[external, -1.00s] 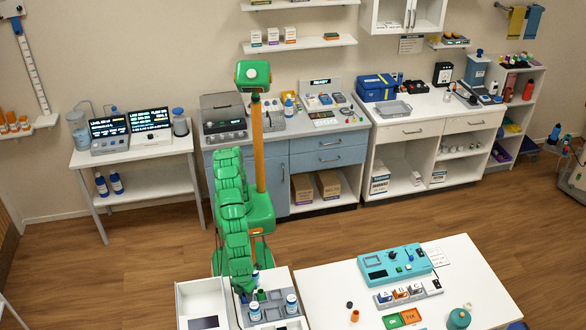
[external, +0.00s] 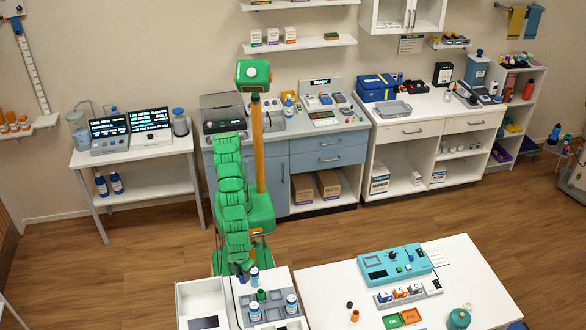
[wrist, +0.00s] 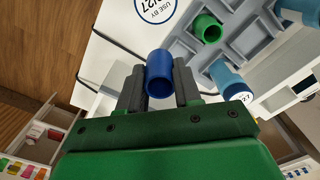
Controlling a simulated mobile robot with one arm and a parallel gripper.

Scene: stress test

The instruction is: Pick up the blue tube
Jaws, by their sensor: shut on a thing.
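The blue tube (wrist: 159,72) stands between the two dark fingers of my gripper (wrist: 160,88) in the wrist view, its open end toward the camera. My gripper is shut on it. The tube is clear of the grey rack (wrist: 185,45), which lies to its upper right. In the external view my gripper (external: 241,278) is at the rack's back left side, and the tube is too small to make out surely there.
A green tube (wrist: 207,27) sits in the rack. A white table with a teal device (external: 395,263) is to the right.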

